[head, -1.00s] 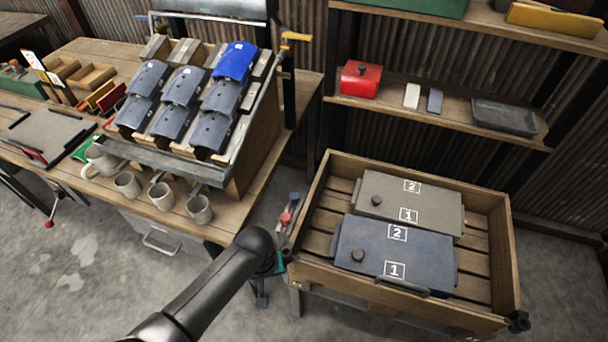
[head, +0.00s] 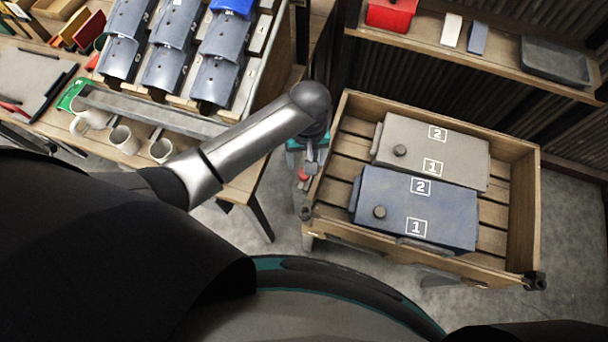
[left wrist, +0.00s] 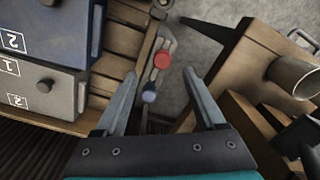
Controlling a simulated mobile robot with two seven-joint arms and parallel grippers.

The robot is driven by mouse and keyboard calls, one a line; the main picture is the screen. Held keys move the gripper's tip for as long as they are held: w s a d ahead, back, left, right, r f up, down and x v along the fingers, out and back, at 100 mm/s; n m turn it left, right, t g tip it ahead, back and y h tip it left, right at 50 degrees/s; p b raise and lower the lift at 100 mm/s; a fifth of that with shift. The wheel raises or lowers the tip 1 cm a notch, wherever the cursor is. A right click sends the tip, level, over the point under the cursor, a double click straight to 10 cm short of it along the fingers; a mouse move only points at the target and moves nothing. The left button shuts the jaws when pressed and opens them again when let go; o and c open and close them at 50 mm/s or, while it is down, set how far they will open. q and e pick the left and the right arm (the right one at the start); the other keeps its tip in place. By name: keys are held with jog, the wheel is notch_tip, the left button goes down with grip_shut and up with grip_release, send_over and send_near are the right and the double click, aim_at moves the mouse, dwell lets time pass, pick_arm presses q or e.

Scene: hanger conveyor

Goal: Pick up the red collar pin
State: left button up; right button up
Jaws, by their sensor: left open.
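The red collar pin (left wrist: 163,60) is a round red knob on a grey metal bracket at the crate's edge. It also shows as a small red spot in the head view (head: 304,175). A blue knob (left wrist: 149,95) sits on the same bracket, nearer my wrist. My left gripper (left wrist: 160,74) is open, its fingers on either side of the bracket in the picture; the red pin shows just beyond the fingertips. The gap in depth cannot be told. My right gripper is not in view.
A wooden crate (head: 530,205) holds a grey box (head: 455,160) and a blue box (head: 445,210) marked 1 and 2. At the left is a workbench with several mugs, including one (head: 124,139), and a sloped rack of blue-grey pieces. A shelf (head: 430,45) stands behind.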

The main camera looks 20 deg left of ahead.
aim_at(304, 178)
pick_arm(q)
jog(key=f, duration=0.2)
jog(key=f+b, duration=0.1)
jog(key=f, duration=0.1)
jog(key=f+b, duration=0.1)
jog(key=shift+s+a+f, duration=0.1)
jog(key=shift+a+f, duration=0.15)
jog(key=shift+f, duration=0.5)
jog(key=c, duration=0.6)
grip_shut()
